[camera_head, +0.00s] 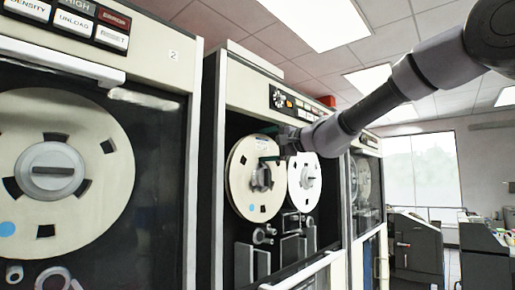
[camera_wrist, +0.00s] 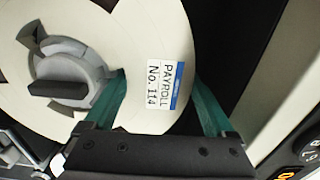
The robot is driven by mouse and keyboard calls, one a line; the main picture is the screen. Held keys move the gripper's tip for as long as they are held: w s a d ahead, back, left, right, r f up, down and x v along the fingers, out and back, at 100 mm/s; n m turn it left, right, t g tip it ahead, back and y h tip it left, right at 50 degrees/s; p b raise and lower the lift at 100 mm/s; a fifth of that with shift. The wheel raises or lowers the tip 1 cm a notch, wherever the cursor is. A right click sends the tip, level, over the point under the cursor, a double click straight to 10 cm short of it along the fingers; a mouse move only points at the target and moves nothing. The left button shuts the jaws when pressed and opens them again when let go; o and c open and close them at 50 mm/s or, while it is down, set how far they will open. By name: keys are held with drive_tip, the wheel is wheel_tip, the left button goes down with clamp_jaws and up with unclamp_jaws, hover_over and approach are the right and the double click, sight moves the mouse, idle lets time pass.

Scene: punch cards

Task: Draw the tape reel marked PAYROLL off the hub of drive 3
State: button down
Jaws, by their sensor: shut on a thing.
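The cream tape reel (camera_head: 240,192) sits on the left hub (camera_head: 262,179) of the tape drive in the middle of the head view. In the wrist view the reel (camera_wrist: 125,35) carries a label (camera_wrist: 165,85) reading PAYROLL No. 114. The grey hub (camera_wrist: 75,80) with its dark bar sits at the reel's centre. My gripper (camera_head: 277,147) is at the reel's upper right edge. In the wrist view its teal fingers (camera_wrist: 158,92) are shut on the reel, one near the hub and one by the outer rim. The finger tips are partly hidden.
A second, white reel (camera_head: 304,177) sits close to the right in the same drive. Drive 2 (camera_head: 145,55) with its own large reel (camera_head: 100,180) stands at the left. Another drive (camera_head: 365,180) stands beyond. The cabinet frame (camera_wrist: 285,100) is close right of my gripper.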

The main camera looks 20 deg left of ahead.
drive_tip(key=v, duration=0.6)
drive_tip(key=shift+s+d, duration=0.15)
drive_tip(key=shift+d, duration=0.2)
idle(2.4)
drive_tip(key=v, duration=1.1)
idle(0.3)
idle(0.4)
